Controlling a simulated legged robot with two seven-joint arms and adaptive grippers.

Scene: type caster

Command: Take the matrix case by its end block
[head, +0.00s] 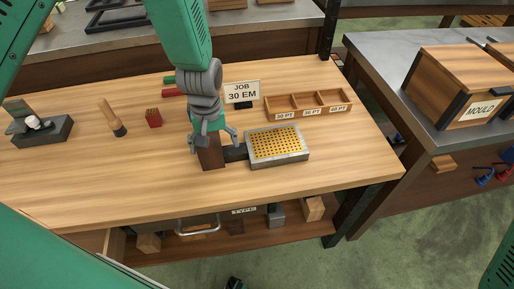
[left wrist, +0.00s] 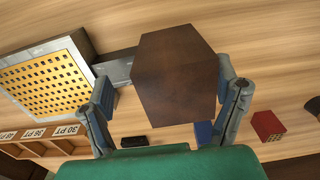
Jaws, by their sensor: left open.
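The matrix case (head: 288,158) lies flat on the wooden bench, a grey frame with a yellow, hole-dotted grid. A short dark bar joins its left end to a brown wooden end block (head: 211,155). In the left wrist view the case (left wrist: 45,75) is at the left and the faceted end block (left wrist: 175,78) fills the middle. My left gripper (head: 214,139) points down over the end block. It is open, one finger on either side of the block, with gaps visible in the wrist view. My right gripper is not in view.
A red block (head: 153,118), a wooden-handled tool (head: 112,118) and a grey device (head: 40,130) stand to the left. The bench front is clear.

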